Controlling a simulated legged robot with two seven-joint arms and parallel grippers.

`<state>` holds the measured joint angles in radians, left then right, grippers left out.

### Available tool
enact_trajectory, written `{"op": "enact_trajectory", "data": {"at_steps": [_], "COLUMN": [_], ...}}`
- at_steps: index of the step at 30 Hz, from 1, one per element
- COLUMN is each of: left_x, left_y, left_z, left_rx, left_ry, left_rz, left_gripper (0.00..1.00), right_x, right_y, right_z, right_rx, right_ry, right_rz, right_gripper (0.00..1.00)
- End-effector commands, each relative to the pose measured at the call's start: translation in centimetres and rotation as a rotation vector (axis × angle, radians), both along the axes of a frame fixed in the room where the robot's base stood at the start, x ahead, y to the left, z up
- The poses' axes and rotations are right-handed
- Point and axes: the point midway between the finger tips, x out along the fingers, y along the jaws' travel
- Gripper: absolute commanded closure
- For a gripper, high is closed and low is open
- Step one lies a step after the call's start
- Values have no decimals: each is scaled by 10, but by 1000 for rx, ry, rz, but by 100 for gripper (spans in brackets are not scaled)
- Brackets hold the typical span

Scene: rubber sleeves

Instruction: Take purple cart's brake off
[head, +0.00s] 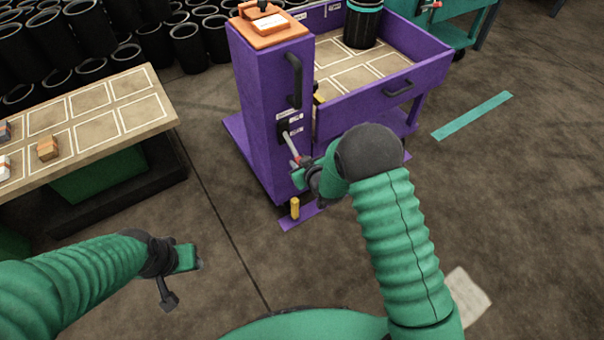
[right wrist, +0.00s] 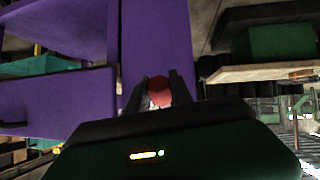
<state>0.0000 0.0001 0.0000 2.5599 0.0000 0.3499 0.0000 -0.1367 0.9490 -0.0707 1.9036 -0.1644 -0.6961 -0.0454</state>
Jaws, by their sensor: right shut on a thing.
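The purple cart (head: 262,120) stands at the upper middle of the head view, with a tall column on its left and a tray (head: 430,70) on its right. A brake lever (head: 291,145) with a light shaft and red end sticks out from a dark plate on the column and slants downward. My right gripper (head: 303,172) is at the lever's red end. In the right wrist view its two fingers are shut on the red knob (right wrist: 159,91), with the purple column behind. My left gripper (head: 185,278) hangs empty at the lower left, away from the cart; its fingers are unclear.
A table (head: 125,118) with marked squares and small blocks stands at the left. Many black cylinders (head: 90,68) stand behind it. A yellow peg (head: 295,208) is at the cart's foot. A teal strip (head: 472,115) lies on open floor at the right, near a teal cart (head: 462,35).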

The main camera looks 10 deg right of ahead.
Motion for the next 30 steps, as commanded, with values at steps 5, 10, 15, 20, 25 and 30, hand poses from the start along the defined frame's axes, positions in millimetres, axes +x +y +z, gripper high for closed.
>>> {"op": "enact_trajectory", "data": {"at_steps": [5, 10, 15, 20, 25, 30], "left_x": [0, 0, 0, 0, 0, 0], "left_y": [0, 0, 0, 0, 0, 0], "left_z": [-18, -23, -23, -23, -23, -23], "left_rx": [0, 0, 0, 0, 0, 0], "left_ry": [0, 0, 0, 0, 0, 0], "left_rz": [0, 0, 0, 0, 0, 0], "left_gripper": [54, 54, 54, 54, 54, 54], "right_x": [1, 2, 2, 2, 2, 3], "right_y": [-7, -6, -6, -5, -5, -2], "right_z": [-17, -19, -19, -19, -19, -16], "right_rx": [13, 24, 28, 29, 30, 32], "right_ry": [-45, -71, -77, -77, -78, -85], "right_rz": [-13, -14, -14, -14, -13, -9], "right_gripper": [100, 100, 100, 100, 66, 52]}}
